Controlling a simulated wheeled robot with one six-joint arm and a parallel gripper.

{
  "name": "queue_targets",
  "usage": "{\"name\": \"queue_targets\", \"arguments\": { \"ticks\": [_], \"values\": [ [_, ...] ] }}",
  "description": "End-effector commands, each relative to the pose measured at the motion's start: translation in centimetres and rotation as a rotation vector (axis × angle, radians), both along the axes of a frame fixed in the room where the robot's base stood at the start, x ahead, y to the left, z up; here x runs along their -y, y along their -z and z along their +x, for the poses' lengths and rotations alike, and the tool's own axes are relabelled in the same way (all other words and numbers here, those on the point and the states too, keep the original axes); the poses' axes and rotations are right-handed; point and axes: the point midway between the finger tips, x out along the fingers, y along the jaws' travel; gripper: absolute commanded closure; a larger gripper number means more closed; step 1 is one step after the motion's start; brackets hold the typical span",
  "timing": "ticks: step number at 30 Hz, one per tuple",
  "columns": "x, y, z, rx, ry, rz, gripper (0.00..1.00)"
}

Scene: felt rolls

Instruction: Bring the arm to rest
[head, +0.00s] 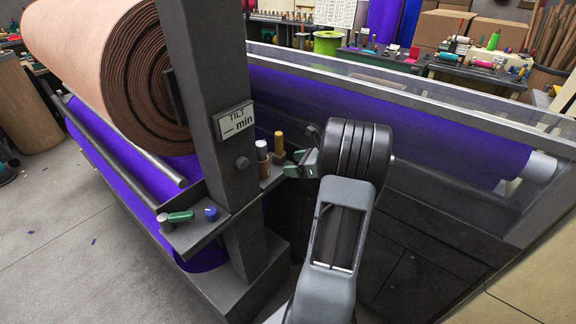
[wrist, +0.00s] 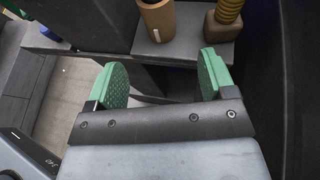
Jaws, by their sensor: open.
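My gripper (wrist: 160,80) is open and empty in the wrist view, its two green pads apart with dark space and part of a ledge beyond them. In the head view my gripper (head: 296,164) is partly hidden behind my wrist, close to a small ledge on the dark post. On that ledge stand a brown item with a pale top (head: 262,160) and a yellow-topped one (head: 279,146).
The dark post (head: 215,100) with a tilt label rises left of my arm. A large tan felt roll (head: 95,60) hangs behind it, and a purple roll (head: 400,125) lies behind a clear-topped rail. A lower shelf (head: 190,235) holds green and blue pieces. Open floor (head: 50,230) lies left.

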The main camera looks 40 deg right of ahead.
Motion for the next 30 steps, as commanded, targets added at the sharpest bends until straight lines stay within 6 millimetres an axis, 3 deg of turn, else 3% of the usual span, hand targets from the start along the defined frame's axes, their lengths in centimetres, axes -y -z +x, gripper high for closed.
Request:
{"name": "queue_targets", "arguments": {
  "ticks": [19,23,27,30],
  "values": [
    [0.0,-0.1,-0.1,0.003,-0.004,-0.006,0.23],
    [0.0,0.6,-0.4,0.007,-0.05,-0.101,0.23],
    [-2.4,4.0,-3.6,-0.078,-0.269,-0.323,0.23],
    [-6.5,4.3,-5.6,-0.113,-0.557,-0.557,0.23]
  ]
}}
